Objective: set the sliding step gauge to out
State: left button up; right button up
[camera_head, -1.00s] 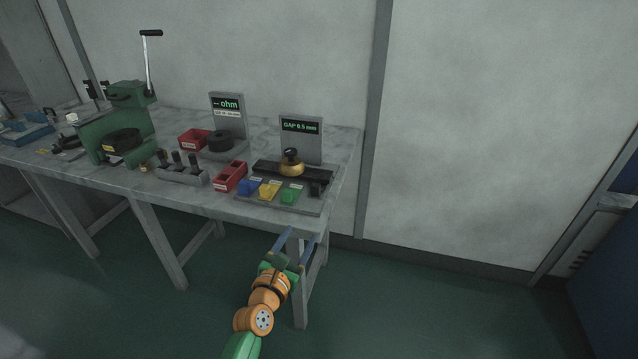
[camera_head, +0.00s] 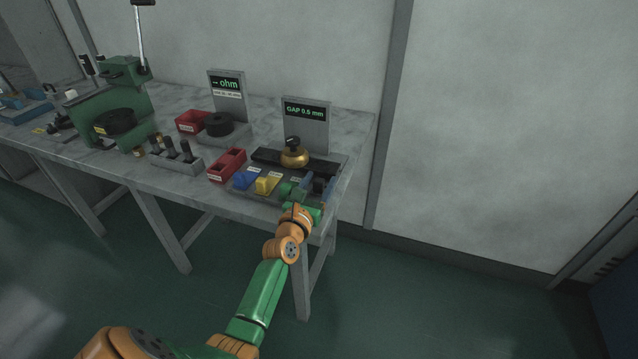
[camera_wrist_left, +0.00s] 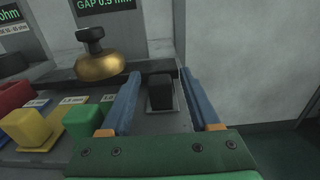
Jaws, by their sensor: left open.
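A small black block (camera_wrist_left: 160,93), which looks like the sliding step gauge, stands on a light plate at the right end of the gap station. My left gripper (camera_wrist_left: 160,78) is open, with its blue fingers on either side of the block in the left wrist view. No contact shows. In the head view the left gripper (camera_head: 318,184) is over the station's right front corner and partly hides the block. The display (camera_head: 306,112) reads GAP 0.5 mm. My right gripper is not in view.
A brass knob (camera_head: 294,156) sits on the dark bar behind. Blue, yellow (camera_head: 267,184) and green (camera_wrist_left: 82,120) blocks lie left of the gripper. A red bin (camera_head: 227,164) and a green press (camera_head: 112,110) stand further left. Right of the table is open floor.

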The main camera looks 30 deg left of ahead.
pick_arm(q)
jog(key=shift+s+r, duration=0.1)
jog(key=c, duration=0.4)
grip_shut()
dwell(0.4)
dwell(0.4)
jog(key=p+v, duration=0.2)
jog(key=v, duration=0.2)
jog(key=shift+s, duration=0.15)
jog(key=shift+s+d, duration=0.1)
jog(key=shift+s, duration=0.15)
jog(key=shift+f, duration=0.2)
